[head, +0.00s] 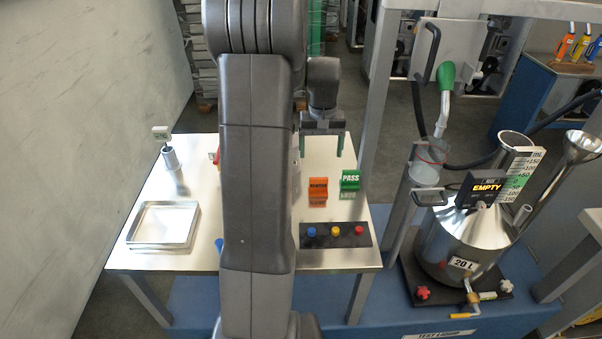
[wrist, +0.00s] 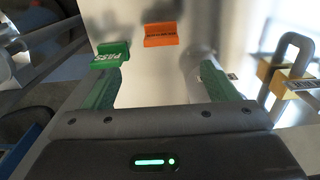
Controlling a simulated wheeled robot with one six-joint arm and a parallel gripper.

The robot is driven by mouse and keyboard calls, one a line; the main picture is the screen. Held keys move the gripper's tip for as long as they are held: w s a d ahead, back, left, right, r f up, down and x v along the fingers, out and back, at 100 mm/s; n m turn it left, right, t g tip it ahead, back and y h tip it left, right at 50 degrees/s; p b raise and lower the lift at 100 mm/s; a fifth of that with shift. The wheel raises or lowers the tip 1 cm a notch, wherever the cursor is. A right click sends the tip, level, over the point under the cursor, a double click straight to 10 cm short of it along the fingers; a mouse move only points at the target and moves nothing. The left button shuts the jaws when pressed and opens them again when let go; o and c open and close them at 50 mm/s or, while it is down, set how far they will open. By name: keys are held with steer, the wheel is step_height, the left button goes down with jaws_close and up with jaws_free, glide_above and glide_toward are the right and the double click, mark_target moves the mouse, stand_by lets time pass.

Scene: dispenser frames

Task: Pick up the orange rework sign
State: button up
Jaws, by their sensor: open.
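The orange rework sign (head: 318,190) stands on the metal table, just left of the green PASS sign (head: 350,181). In the wrist view the orange sign (wrist: 161,34) shows beyond the fingertips, roughly between them and a little left of centre. The green sign (wrist: 111,55) shows there too, close to the left finger's tip. My gripper (head: 321,152) is open and empty, with green fingers pointing down, above the table and behind the signs in the head view. It also shows in the wrist view (wrist: 158,80). Neither finger clearly touches a sign.
A button panel (head: 336,235) with blue, yellow and red buttons lies in front of the signs. A shallow metal tray (head: 163,225) is at the left. The steel 20 L vessel (head: 462,240) stands right of the table. My arm hides the table's middle.

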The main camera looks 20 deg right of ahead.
glide_above(318, 189)
steer(key=f, duration=0.8)
steer(key=shift+w+d+f+p, duration=0.15)
steer(key=shift+w+d+p, duration=0.15)
steer(key=shift+w+p, duration=0.1)
steer(key=shift+a+f+p, duration=0.15)
steer(key=shift+f+p, duration=0.6)
steer(key=shift+f, duration=1.8)
steer(key=shift+c, duration=0.4)
steer(key=c, duration=1)
